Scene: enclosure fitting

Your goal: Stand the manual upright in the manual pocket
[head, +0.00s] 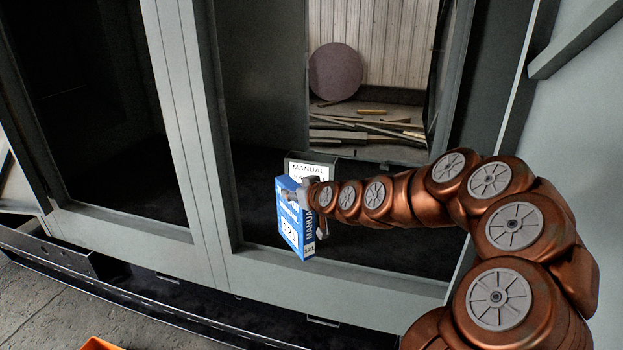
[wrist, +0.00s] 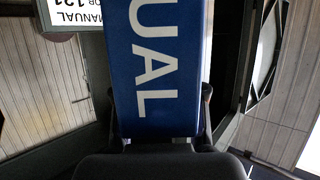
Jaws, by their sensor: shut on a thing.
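The manual (head: 291,222) is a blue and white booklet, held roughly upright with a slight tilt in front of the cabinet opening. My gripper (head: 309,194) is shut on it near its upper part. In the wrist view the blue spine of the manual (wrist: 157,60) with white letters fills the middle, between my fingers (wrist: 160,140). The manual pocket (head: 322,158) is a dark box with a white "MANUAL" label, just behind and above the manual in the head view. Its label also shows at the upper left of the wrist view (wrist: 78,14). The manual and my gripper hide the pocket's lower part.
The grey cabinet frame (head: 185,120) has a broad upright post left of the manual and a sill (head: 330,278) below. Through a rear opening I see planks (head: 365,133) and a round disc (head: 336,72). An orange object (head: 100,344) lies on the floor at the lower left.

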